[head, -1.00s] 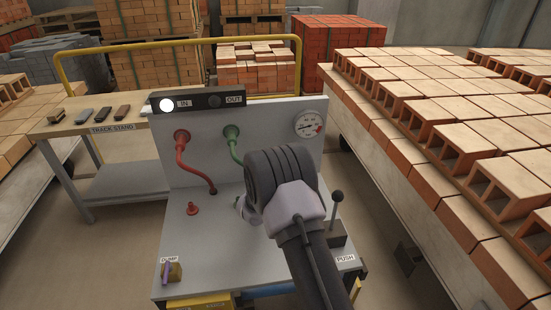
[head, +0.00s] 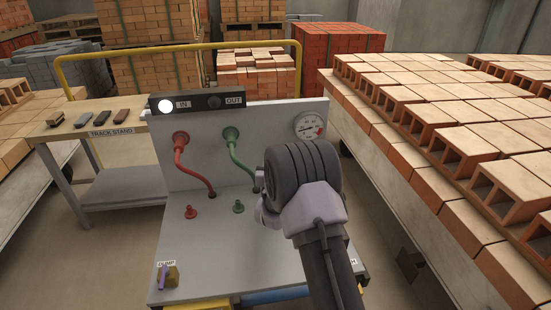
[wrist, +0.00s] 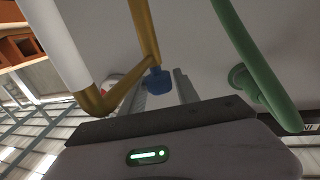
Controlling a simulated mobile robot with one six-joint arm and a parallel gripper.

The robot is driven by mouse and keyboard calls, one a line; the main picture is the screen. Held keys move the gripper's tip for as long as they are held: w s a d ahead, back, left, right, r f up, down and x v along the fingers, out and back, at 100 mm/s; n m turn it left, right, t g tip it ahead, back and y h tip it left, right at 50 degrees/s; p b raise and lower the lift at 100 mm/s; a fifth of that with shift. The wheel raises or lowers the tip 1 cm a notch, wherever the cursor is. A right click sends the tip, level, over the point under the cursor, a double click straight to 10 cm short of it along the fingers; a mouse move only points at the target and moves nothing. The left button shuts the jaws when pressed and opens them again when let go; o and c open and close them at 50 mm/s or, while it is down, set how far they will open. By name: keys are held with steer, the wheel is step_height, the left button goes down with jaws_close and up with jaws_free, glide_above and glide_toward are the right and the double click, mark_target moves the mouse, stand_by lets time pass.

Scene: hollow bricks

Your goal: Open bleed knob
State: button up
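A small blue knob (wrist: 157,80) on a yellow pipe shows in the wrist view; I see no bleed label on it. My gripper (wrist: 160,90) has its two grey fingers apart, with the knob in the gap between them or just beyond. I cannot tell whether they touch it. In the head view my arm and wrist cover the fingers and the blue knob, in front of the right part of the grey panel (head: 215,255). A red knob (head: 190,212) and a green knob (head: 238,206) stand on the panel's deck.
A red hose (head: 192,165) and a green hose (head: 235,155) rise left of my wrist. A round gauge (head: 309,126) is behind it. A DUMP lever (head: 164,277) is at front left. A cart of hollow bricks (head: 450,140) stands close on the right.

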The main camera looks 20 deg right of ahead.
steer(key=shift+o, duration=0.9)
steer(key=p+v, duration=0.1)
steer(key=v, duration=1.6)
steer(key=shift+s, duration=0.15)
steer(key=shift+a+r, duration=0.1)
steer(key=s+a+r+m+g+y, duration=0.2)
steer(key=s+a+r+g+y, duration=0.4)
steer(key=r, duration=0.5)
steer(key=s+a+n+g+y, duration=0.1)
steer(key=s+a+g, duration=0.1)
steer(key=s, duration=1)
steer(key=s+a+r+n+g+y, duration=0.1)
steer(key=s+a, duration=0.3)
steer(key=s, duration=0.9)
steer(key=shift+r+g+y, duration=0.3)
steer(key=shift+g+y, duration=0.2)
steer(key=shift+g, duration=0.4)
